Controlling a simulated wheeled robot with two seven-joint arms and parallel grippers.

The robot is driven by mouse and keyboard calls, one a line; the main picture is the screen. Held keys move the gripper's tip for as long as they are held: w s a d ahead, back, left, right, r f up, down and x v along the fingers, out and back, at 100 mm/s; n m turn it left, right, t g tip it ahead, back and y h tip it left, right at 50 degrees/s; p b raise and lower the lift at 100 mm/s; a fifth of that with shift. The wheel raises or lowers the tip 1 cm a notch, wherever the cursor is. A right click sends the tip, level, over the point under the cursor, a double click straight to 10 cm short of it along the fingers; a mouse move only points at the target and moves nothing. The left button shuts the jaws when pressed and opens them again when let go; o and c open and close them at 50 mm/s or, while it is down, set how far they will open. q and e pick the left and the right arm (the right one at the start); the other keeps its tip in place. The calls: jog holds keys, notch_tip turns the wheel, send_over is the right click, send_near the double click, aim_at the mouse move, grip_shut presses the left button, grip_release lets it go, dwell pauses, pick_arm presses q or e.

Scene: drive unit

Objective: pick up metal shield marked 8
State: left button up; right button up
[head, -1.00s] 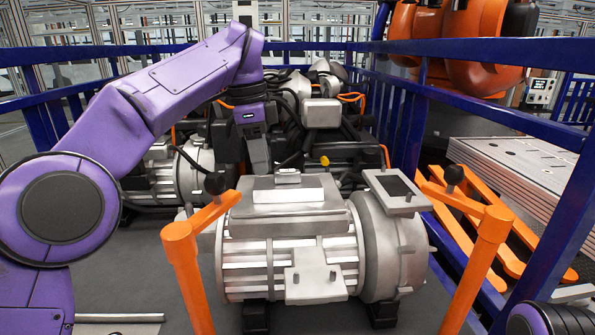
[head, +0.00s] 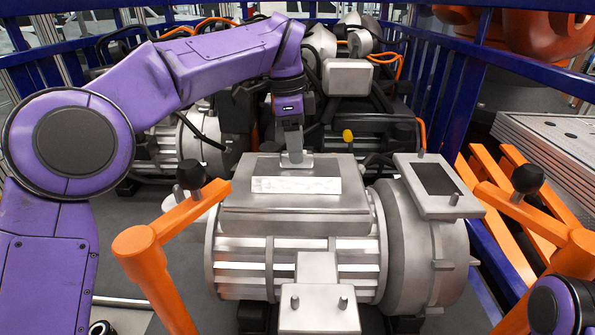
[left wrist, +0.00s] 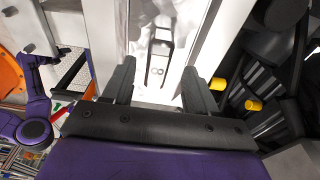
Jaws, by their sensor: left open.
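The metal shield marked 8 (left wrist: 157,72) shows in the left wrist view as a bright metal surface with a slim raised loop and a dark 8 lying on its side. In the head view a small raised metal piece of it (head: 299,161) shows at the back top edge of the silver motor's box. My left gripper (head: 292,158) points down at this piece. In the left wrist view its two dark fingers (left wrist: 158,88) stand apart, one on each side of the mark, with nothing clamped. I cannot tell whether they touch the metal. My right gripper is out of view.
The silver motor (head: 300,262) fills the middle. Orange posts with black knobs stand at its left (head: 150,250) and right (head: 570,250). Dark machinery with cables (head: 350,100) is behind. Blue rails (head: 530,50) fence the right side.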

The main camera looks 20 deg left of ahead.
pick_arm(q)
jog(key=shift+w+d+f, duration=0.1)
jog(key=shift+w+f, duration=0.2)
jog(key=shift+f, duration=0.85)
jog(key=shift+s+r, duration=0.2)
jog(key=shift+s, duration=0.4)
jog(key=shift+w+f, duration=0.1)
jog(key=shift+w, duration=0.05)
grip_shut()
